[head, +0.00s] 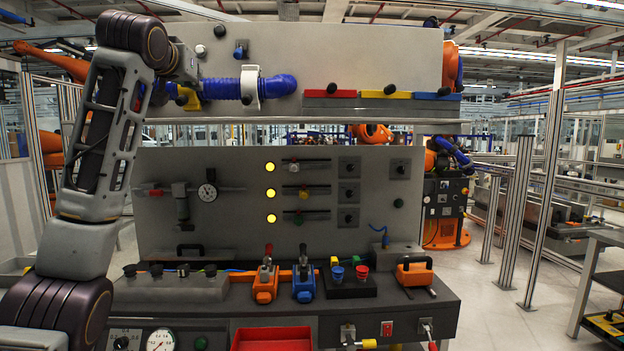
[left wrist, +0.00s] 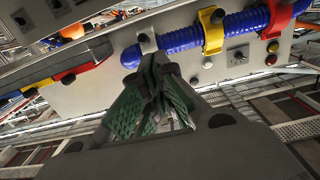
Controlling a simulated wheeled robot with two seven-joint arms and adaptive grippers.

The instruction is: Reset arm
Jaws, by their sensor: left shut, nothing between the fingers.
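My left arm rises along the left side of the head view. Its wrist end reaches right, so the left gripper (head: 190,70) is by the upper panel (head: 330,55), near the left part of the blue hose (head: 222,89). In the left wrist view my left gripper (left wrist: 155,72) shows green-padded fingers closed together with nothing between them. The blue hose (left wrist: 180,40) runs past its fingertips there. I cannot tell whether the fingers touch the hose or panel. My right gripper is not in view.
A yellow clamp (head: 188,98) and a white clamp (head: 250,87) hold the hose. Below stands a second panel with a gauge (head: 207,192) and lit yellow lamps. Open floor (head: 510,310) lies right.

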